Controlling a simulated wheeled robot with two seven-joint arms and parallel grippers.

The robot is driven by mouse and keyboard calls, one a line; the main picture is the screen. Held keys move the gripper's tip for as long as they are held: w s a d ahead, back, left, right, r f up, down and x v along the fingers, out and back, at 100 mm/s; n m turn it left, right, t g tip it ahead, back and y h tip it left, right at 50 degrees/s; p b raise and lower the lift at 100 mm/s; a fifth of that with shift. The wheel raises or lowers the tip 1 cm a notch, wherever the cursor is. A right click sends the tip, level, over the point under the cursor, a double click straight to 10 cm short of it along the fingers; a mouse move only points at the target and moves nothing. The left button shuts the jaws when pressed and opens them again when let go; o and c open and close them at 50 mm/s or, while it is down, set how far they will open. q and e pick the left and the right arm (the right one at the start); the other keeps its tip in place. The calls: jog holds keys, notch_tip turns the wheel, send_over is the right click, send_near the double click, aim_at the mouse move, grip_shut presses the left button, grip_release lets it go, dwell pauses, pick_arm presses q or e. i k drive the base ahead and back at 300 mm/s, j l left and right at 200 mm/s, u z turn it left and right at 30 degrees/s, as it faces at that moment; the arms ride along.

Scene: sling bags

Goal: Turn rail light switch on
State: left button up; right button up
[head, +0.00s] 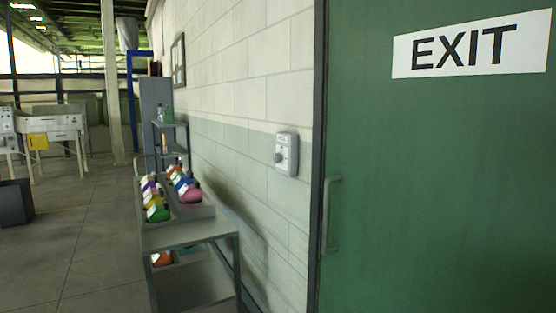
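A light grey switch box (287,154) is mounted on the block wall, just left of the green door's frame. A small round grey knob (279,157) shows on its front. The markings on it are too small to read, and I cannot tell whether it is on or off. Neither of my grippers is in the head view.
A green door (430,190) with an EXIT sign (470,47) and a grey handle (331,215) fills the right. A grey cart (189,234) with several colourful bags stands along the wall below and left of the switch. Open floor (75,245) lies on the left.

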aim_at(277, 158)
jog(key=j, duration=0.4)
jog(key=i+j+z, duration=0.1)
jog(key=j, duration=0.35)
jog(key=i+j+z, duration=0.1)
jog(key=j, duration=0.35)
jog(key=i+j+z, duration=0.15)
jog(key=j, duration=0.3)
jog(key=i+j+z, duration=0.1)
jog(key=j, duration=0.4)
